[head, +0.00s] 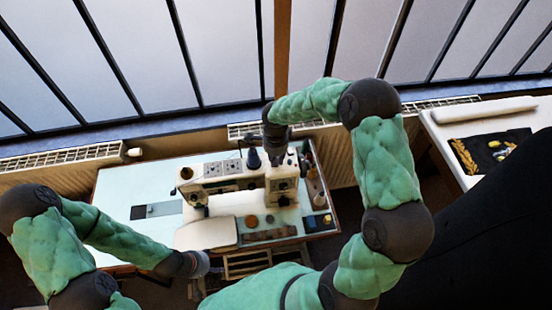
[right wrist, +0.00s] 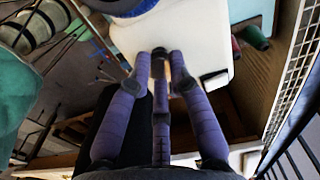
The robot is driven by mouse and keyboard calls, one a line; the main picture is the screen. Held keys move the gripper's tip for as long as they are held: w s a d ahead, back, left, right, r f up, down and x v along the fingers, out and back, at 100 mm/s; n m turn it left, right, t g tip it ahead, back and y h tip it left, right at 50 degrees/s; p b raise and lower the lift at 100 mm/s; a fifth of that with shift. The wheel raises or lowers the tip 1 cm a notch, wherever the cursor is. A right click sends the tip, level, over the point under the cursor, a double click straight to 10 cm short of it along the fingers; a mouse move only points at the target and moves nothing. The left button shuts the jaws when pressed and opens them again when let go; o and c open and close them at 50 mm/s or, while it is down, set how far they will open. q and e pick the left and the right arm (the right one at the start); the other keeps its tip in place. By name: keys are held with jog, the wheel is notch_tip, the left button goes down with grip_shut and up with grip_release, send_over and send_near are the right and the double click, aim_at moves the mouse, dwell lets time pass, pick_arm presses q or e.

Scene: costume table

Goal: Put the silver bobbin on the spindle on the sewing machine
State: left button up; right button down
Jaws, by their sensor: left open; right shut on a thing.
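The cream sewing machine (head: 232,184) stands on the pale table, its pillar at the right end. Its white top also shows in the right wrist view (right wrist: 205,40). My right gripper (head: 276,157) is above the pillar end of the machine, mostly hidden by its own arm. In the right wrist view its purple fingers (right wrist: 160,68) come together on a small thing, most likely the silver bobbin, which barely shows between the tips. The spindle cannot be made out. My left gripper (head: 197,288) is open and empty, low in front of the table.
A dark cone (head: 253,158) stands behind the machine's arm. Spools and small items (head: 316,190) line the table's right side. A pale table (head: 135,180) has bare room at left. Another table (head: 460,130) with dark cloth is at far right, and windows rise behind.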

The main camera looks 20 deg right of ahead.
jog(key=shift+f+b, duration=0.1)
jog(key=shift+b, duration=0.3)
dwell(0.5)
jog(key=c, duration=1.1)
grip_release()
jog(key=shift+o, duration=0.2)
notch_tip(320, 180, up, 12)
jog(key=shift+f, duration=0.1)
